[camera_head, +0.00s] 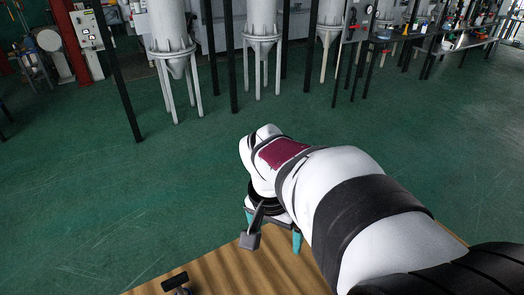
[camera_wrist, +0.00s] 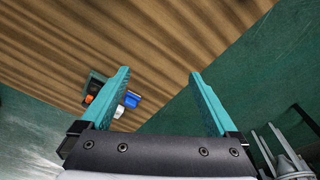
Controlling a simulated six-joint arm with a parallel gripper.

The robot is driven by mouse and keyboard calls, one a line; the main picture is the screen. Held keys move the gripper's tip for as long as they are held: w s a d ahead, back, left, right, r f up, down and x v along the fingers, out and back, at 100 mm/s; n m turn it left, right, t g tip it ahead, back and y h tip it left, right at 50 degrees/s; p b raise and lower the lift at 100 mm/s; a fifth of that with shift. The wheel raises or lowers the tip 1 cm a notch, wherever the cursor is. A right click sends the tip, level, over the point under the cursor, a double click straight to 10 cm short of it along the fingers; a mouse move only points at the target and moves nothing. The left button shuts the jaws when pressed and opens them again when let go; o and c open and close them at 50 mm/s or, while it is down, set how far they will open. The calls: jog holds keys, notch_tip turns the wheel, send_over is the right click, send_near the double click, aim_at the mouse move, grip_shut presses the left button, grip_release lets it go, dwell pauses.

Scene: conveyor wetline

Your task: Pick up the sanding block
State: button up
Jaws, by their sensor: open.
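My gripper (camera_head: 274,232) hangs above the far edge of the wooden table in the head view. In the wrist view my gripper (camera_wrist: 160,72) has its two teal fingers spread apart with nothing held between the tips. A small cluster lies on the table, partly behind the left finger: a dark green item (camera_wrist: 96,82), an orange piece (camera_wrist: 89,99), a blue piece (camera_wrist: 132,100) and a white piece (camera_wrist: 119,112). I cannot tell whether any of these is the sanding block. My arm hides much of the table in the head view.
The wooden table (camera_head: 215,272) has bare surface around the gripper; its edge also crosses the wrist view (camera_wrist: 200,50). A dark object (camera_head: 175,283) sits near its left edge. Green floor lies beyond. White hoppers (camera_head: 170,35) on legs stand farther back.

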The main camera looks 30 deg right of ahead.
jog(key=w+d+f+m+h, duration=0.1)
jog(key=w+d+f+m, duration=0.1)
jog(key=d, duration=0.5)
jog(key=w+d+f+m+h, duration=0.1)
jog(key=w+d+f+m, duration=0.1)
jog(key=d, duration=0.6)
jog(key=w+d+f+m+h, duration=0.1)
jog(key=w+d+f+m, duration=0.1)
jog(key=d, duration=0.5)
jog(key=x, duration=1)
jog(key=s+x, duration=0.1)
jog(key=x, duration=0.4)
jog(key=shift+s+d+f, duration=0.1)
jog(key=shift+f, duration=0.15)
jog(key=c, duration=1.3)
notch_tip(320, 180, up, 4)
jog(key=shift+r, duration=0.1)
jog(key=s+r, duration=0.2)
jog(key=s, duration=0.2)
jog(key=s+d+r, duration=0.1)
jog(key=s+r, duration=0.1)
jog(key=s, duration=0.1)
jog(key=s+r, duration=0.3)
jog(key=s, duration=0.1)
jog(key=shift+s+d, duration=0.25)
jog(key=shift+s, duration=0.05)
